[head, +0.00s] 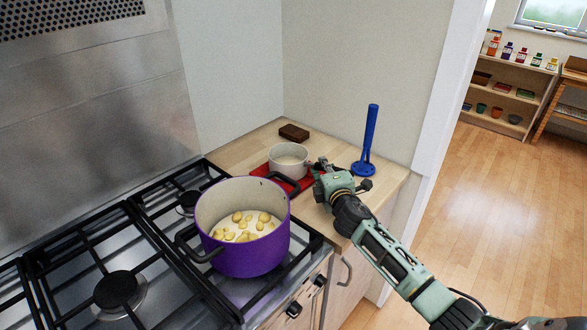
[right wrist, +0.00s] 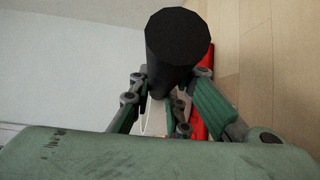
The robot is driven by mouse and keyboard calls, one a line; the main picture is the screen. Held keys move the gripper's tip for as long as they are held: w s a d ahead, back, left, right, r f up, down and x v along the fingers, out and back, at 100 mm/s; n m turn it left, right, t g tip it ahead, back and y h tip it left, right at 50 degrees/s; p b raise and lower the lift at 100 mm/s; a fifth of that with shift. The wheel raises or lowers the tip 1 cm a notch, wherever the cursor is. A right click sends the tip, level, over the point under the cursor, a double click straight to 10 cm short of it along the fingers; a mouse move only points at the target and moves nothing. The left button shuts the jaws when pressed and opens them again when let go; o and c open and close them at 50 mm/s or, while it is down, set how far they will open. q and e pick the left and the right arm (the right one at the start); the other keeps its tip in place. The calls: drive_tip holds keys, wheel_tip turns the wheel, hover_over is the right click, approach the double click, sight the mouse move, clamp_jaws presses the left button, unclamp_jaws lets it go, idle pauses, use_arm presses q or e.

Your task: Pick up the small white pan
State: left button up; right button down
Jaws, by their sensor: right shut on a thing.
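The small white pan (head: 288,160) stands on the counter over a red mat (head: 262,171), to the right of the hob. My right gripper (head: 319,168) is at the pan's right side. In the right wrist view, the fingers (right wrist: 166,105) are closed around a black round handle (right wrist: 175,45), with a pale part of the pan (right wrist: 155,118) partly visible behind it. The fingertips are mostly hidden. I cannot tell any gap between the pan and the mat. My left gripper is not in view.
A large purple pot (head: 250,245) with yellow pieces inside stands on the hob (head: 118,290), close to the pan, its dark side handle towards it. A blue upright tool (head: 371,140) stands right of my gripper. A brown block (head: 294,132) lies behind the pan.

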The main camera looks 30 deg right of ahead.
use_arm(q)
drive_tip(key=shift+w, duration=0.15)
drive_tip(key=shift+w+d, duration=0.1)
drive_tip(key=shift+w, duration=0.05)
use_arm(e)
drive_tip(key=shift+w+r, duration=0.1)
drive_tip(key=shift+r, duration=0.1)
